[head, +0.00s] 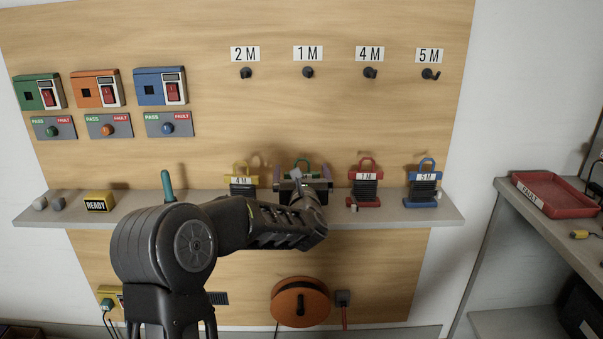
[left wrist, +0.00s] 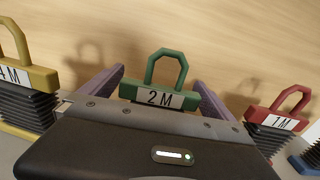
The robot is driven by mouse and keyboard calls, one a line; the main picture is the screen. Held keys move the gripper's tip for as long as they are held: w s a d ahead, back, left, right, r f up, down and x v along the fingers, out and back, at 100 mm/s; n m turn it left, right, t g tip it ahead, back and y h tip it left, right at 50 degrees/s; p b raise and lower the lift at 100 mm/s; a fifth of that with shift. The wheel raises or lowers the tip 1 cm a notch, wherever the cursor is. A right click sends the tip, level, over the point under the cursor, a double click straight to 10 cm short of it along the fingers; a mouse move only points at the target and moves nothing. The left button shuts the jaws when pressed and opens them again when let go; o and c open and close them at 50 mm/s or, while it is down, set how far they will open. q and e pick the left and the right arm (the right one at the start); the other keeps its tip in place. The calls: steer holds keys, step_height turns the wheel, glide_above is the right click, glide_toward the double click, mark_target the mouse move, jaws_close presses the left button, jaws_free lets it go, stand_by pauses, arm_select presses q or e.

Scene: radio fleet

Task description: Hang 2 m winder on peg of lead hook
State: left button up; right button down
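The green 2 M winder (left wrist: 160,98) shows its angular handle and label in the left wrist view, upright on the shelf. In the head view it is mostly hidden behind my left gripper (head: 304,174). My left gripper's purple fingers (left wrist: 158,78) stand on either side of the winder's top bar, with small gaps showing; they look open. The dark gripper body hides the winder's lower part. The 2 M lead hook is a dark peg (head: 246,73) on the wooden board, under the 2 M label, up and left of the gripper; it is bare. My right gripper is not in view.
The yellow 4 M winder (head: 240,180) stands left on the shelf (head: 430,213); the red 1 M (head: 366,190) and blue 5 M winders (head: 424,190) stand right. The other pegs are bare. Switch boxes (head: 98,90) are at the upper left. A red tray (head: 556,205) is far right.

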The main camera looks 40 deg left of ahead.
arm_select(q)
steer(key=shift+r+p, duration=0.1)
steer(key=shift+p, duration=0.3)
steer(key=v, duration=0.8)
steer(key=shift+w+f, duration=0.1)
steer(key=shift+f, duration=0.15)
stand_by(0.5)
